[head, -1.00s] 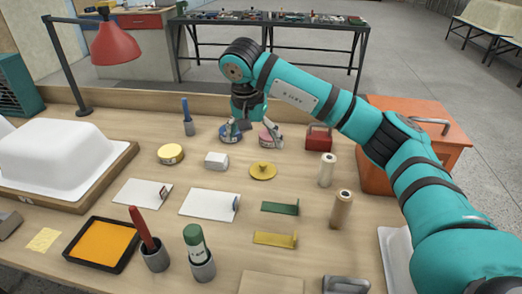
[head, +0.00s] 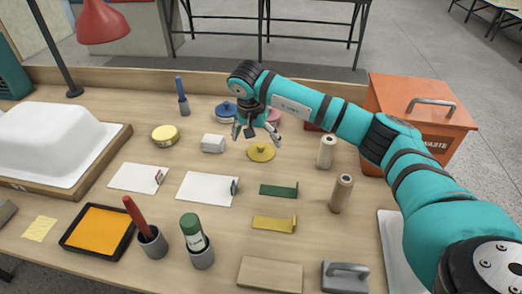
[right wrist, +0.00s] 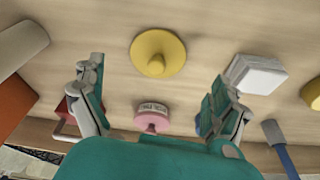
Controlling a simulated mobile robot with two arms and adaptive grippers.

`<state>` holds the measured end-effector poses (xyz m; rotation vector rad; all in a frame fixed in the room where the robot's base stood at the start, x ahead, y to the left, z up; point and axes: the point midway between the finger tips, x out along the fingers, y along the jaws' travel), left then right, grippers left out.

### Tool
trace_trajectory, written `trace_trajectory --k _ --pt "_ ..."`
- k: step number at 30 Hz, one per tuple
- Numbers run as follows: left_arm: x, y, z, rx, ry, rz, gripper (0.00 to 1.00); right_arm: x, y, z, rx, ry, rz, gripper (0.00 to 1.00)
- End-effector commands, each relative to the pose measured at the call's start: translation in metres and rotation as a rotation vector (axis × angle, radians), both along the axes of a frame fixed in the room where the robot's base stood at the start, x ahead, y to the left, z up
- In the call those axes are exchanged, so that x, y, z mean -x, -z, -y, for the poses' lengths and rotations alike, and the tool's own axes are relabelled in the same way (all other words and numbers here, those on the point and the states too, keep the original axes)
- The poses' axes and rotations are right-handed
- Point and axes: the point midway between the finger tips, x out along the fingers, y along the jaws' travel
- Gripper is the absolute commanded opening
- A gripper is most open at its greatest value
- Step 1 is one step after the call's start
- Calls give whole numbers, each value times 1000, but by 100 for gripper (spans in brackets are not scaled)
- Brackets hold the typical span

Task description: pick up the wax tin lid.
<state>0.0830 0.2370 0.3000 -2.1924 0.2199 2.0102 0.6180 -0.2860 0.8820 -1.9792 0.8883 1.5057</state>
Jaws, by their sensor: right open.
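The wax tin lid, which I take to be the yellow disc with a central knob (head: 261,153), lies flat on the workbench. In the right wrist view the lid (right wrist: 158,53) sits ahead, between the spread fingers, knob facing me. My right gripper (head: 257,138) is open and empty, just behind the lid in the head view and above the bench; it also shows in the right wrist view (right wrist: 165,75). I see no contact with the lid. A round yellow tin (head: 165,135) stands to the left. My left gripper is not in view.
A white block (head: 213,144) is left of the lid. A blue-lidded tin (head: 226,112) and a pink tin (head: 273,117) stand behind. A green scraper (head: 278,190) is in front, and a pale spool (head: 326,152) is to the right. Bare bench surrounds the lid.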

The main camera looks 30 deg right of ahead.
Motion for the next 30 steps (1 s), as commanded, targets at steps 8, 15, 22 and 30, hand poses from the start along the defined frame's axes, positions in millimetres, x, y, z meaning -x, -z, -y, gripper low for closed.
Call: trace_trajectory --k 8,15,22,30 --pt "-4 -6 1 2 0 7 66 -4 25 9 0 2 -4 100" --pt "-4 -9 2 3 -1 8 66 -10 51 16 -1 -1 -1 100" --pt "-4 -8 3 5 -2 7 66 -10 53 16 0 -1 1 100" --pt "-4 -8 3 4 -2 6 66 -10 53 16 0 -1 0 67"
